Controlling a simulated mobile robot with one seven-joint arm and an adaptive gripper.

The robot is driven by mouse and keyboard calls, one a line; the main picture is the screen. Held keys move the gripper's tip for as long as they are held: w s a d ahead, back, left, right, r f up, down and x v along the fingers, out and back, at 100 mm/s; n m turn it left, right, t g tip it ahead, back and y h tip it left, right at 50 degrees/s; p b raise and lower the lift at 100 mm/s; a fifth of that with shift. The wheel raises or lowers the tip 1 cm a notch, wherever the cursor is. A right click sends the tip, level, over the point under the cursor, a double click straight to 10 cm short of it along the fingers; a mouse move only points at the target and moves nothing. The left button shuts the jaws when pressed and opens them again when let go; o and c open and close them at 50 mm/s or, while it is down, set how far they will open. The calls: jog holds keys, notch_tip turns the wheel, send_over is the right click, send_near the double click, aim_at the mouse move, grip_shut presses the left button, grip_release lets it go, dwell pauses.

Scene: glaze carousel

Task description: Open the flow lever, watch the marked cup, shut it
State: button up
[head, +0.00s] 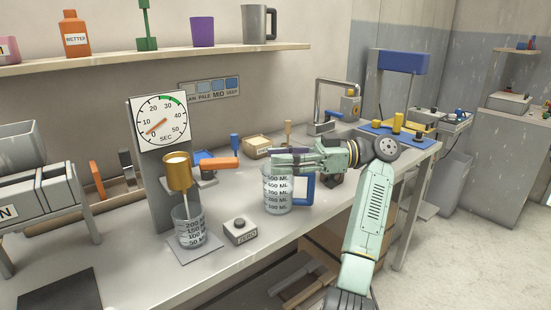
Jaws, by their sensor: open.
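A brass cup (178,173) with pale contents is mounted on a grey stand at the left. An orange-handled lever (220,163) sticks out nearly level to its right. A thin pale line, stream or spout, runs below the brass cup. A clear marked cup (188,228) stands under it on a small plate; its fill level is hard to tell. The dial (160,120) has an orange needle pointing low left, near 0, and a green band near the top. My gripper (273,156) is open, pointing left, to the right of the lever and apart from it.
A large measuring jug (278,195) with a blue handle stands below my gripper. A grey button box (240,231) sits right of the marked cup. Small tools and a wooden block (257,146) lie behind. The bench front is mostly clear.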

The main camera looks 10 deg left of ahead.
aim_at(211, 165)
jog(key=shift+c, duration=0.2)
